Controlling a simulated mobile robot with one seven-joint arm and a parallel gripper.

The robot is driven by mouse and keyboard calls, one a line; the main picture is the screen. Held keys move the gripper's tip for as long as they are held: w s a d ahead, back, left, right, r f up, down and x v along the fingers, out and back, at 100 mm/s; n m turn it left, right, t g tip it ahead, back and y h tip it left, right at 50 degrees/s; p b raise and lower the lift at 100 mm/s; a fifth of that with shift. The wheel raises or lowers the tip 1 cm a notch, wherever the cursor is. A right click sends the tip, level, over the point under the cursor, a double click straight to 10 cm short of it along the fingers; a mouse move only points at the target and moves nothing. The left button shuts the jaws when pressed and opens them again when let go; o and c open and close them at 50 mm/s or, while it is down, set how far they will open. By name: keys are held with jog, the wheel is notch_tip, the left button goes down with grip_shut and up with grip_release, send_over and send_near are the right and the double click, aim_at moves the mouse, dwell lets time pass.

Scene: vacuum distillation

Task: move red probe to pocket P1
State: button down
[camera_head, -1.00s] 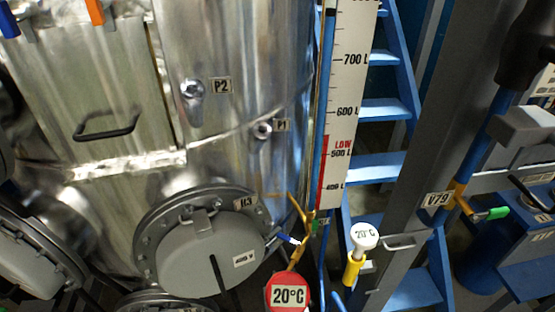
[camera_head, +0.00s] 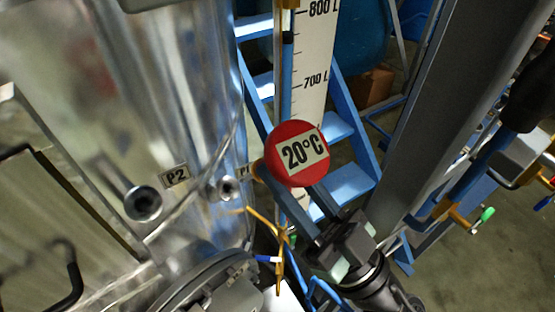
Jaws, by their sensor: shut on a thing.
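The dial hides the grip itself and most of the stem. Pocket P1 (camera_head: 228,188) is a round metal socket on the steel vessel wall, left of and slightly below the dial. Its label is partly cut off. The probe appears apart from the socket.
Pocket P2 (camera_head: 142,203) is on the vessel further left. Yellow valve handles (camera_head: 278,240) stand just below P1. A level scale (camera_head: 312,60) and blue steps (camera_head: 345,180) are behind the probe. A grey column (camera_head: 440,110) rises on the right.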

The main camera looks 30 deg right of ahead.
jog(key=shift+p, duration=0.35)
jog(key=w+f+b, duration=0.2)
jog(key=f, duration=0.1)
jog(key=w+a+f, duration=0.1)
jog(key=f, duration=0.1)
jog(key=shift+w+b, duration=0.15)
jog(key=shift+b, duration=0.25)
jog(key=shift+r+p, duration=0.1)
jog(key=shift+p, duration=0.65)
dwell(1.5)
jog(key=w+a+f+b, duration=0.1)
jog(key=w+f+b, duration=0.4)
jog(key=f, duration=0.2)
jog(key=shift+w+a+f+b, duration=0.2)
jog(key=shift+a+f+b, duration=0.1)
jog(key=shift+f+b, duration=0.1)
dwell(3.0)
jog(key=c, duration=0.6)
grip_release()
